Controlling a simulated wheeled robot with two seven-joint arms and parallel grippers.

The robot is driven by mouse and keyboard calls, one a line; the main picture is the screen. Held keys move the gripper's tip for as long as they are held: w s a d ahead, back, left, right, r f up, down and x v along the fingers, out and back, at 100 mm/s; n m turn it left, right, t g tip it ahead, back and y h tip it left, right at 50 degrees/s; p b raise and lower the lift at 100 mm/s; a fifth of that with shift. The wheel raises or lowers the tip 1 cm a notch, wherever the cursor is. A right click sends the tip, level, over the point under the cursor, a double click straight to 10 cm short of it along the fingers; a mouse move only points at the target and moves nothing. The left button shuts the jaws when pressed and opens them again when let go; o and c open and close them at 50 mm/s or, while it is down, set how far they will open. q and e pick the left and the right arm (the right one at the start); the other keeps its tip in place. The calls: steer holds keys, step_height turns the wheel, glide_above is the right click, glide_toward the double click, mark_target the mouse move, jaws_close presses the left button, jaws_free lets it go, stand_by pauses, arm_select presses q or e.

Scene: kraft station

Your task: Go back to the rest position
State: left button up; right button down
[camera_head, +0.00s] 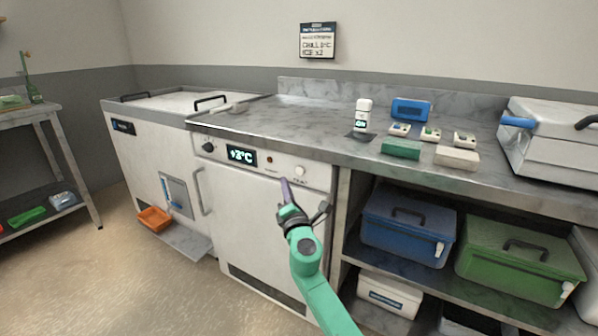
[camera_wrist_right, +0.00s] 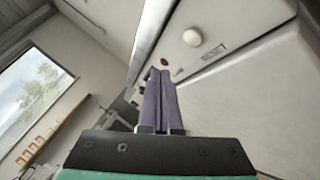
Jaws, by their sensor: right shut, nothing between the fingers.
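My right gripper (camera_head: 284,188) is on the green arm that comes in from the bottom of the head view. Its purple fingers point up, in front of the white under-counter fridge (camera_head: 240,215). The fridge display (camera_head: 242,157) reads +2°C. In the right wrist view the two purple fingers of the gripper (camera_wrist_right: 160,80) lie together with nothing between them. A round white knob (camera_wrist_right: 192,37) shows beyond the fingers, on the fridge's front panel. I cannot tell whether the fingers touch the panel. My left gripper is not in view.
The steel counter (camera_head: 300,118) carries a white device (camera_head: 363,112), a blue display (camera_head: 411,109) and small boxes at the right. Blue (camera_head: 408,222) and green (camera_head: 515,258) lidded bins stand on the shelf below. Open floor (camera_head: 110,270) lies to the left.

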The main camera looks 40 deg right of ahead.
stand_by(0.7)
